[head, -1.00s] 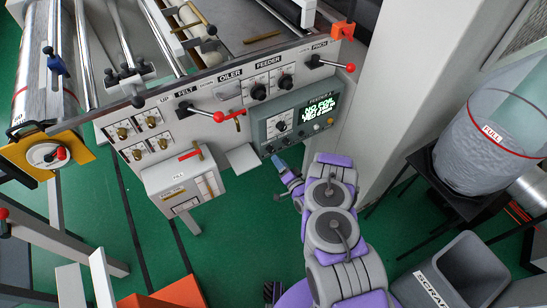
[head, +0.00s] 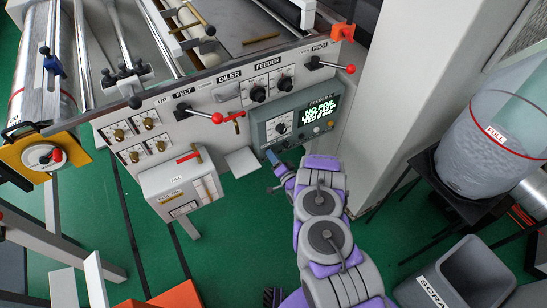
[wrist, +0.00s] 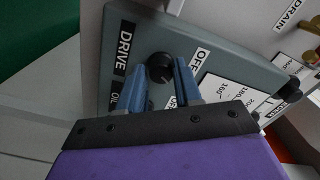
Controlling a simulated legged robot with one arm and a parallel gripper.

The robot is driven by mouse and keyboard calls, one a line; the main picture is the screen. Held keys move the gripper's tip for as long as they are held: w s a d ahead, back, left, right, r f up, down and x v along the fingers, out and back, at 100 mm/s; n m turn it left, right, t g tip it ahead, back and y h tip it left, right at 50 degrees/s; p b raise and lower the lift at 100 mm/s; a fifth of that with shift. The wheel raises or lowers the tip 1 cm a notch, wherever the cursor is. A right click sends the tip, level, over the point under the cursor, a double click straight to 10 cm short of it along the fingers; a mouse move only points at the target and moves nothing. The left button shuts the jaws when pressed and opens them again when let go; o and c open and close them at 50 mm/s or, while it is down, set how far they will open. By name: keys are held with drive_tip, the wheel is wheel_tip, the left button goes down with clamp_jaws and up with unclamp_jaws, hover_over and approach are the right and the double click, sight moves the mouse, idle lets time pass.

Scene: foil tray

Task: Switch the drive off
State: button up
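A round black knob (wrist: 159,68) sits beside the DRIVE label (wrist: 124,47) on a grey-green panel (wrist: 225,66) in the wrist view. An OFF label (wrist: 198,61) is to its right; another label is partly covered by the right finger. My gripper (wrist: 160,75) is open, its blue fingertips on either side of the knob. I cannot tell whether they touch it or where its pointer is set. In the head view, my gripper (head: 271,158) is at the lower left of the control box (head: 262,127), whose lit screen (head: 321,109) reads "NO FOIL" on top.
A white box (head: 178,188) with a red-handled valve and a small pale ledge (head: 242,161) are left of my gripper. A red-knobbed lever (head: 216,118) sticks out above. A pale pillar (head: 388,105) stands to the right. Green floor lies below.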

drive_tip(key=c, duration=0.5)
drive_tip(key=shift+c, duration=0.2)
drive_tip(key=shift+n+p, duration=0.3)
drive_tip(key=shift+p, duration=0.2)
drive_tip(key=shift+s+f+n+p, duration=0.1)
drive_tip(key=shift+n+p, duration=1.55)
drive_tip(key=shift+n, duration=1.15)
drive_tip(key=shift+f+n+p, duration=0.1)
drive_tip(key=shift+n+p, duration=1.5)
drive_tip(key=shift+n, duration=1.2)
